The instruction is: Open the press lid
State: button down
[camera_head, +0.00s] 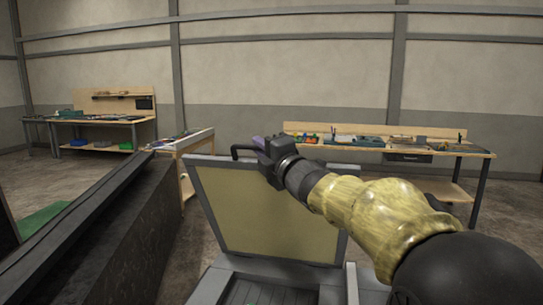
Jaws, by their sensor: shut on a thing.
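The press lid (255,215) is a pale yellowish panel with a grey frame. It stands raised, close to upright, at the back of the press (232,277). A dark bar handle (238,149) sticks out at the lid's top edge. My gripper (263,148) is at that top edge, shut on the handle. The gripper and my arm hide the handle's right part and the lid's upper right corner. Part of the press's dark inside shows below the lid, with a small green spot at the bottom edge of the view.
A dark conveyor-like structure (95,235) runs along the left. A small table (182,143) stands behind it. Workbenches with tools stand at the back left (100,119) and back right (440,148). Open floor lies between the press and the back benches.

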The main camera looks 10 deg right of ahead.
jog(key=shift+s+a+f, duration=0.15)
jog(key=shift+s+f, duration=0.1)
jog(key=shift+s, duration=0.05)
jog(key=c, duration=1.4)
grip_release()
jog(key=shift+c, duration=0.2)
jog(key=b+v, duration=0.4)
jog(key=v, duration=1.3)
jog(key=shift+d+f, duration=0.15)
jog(key=shift+d, duration=0.1)
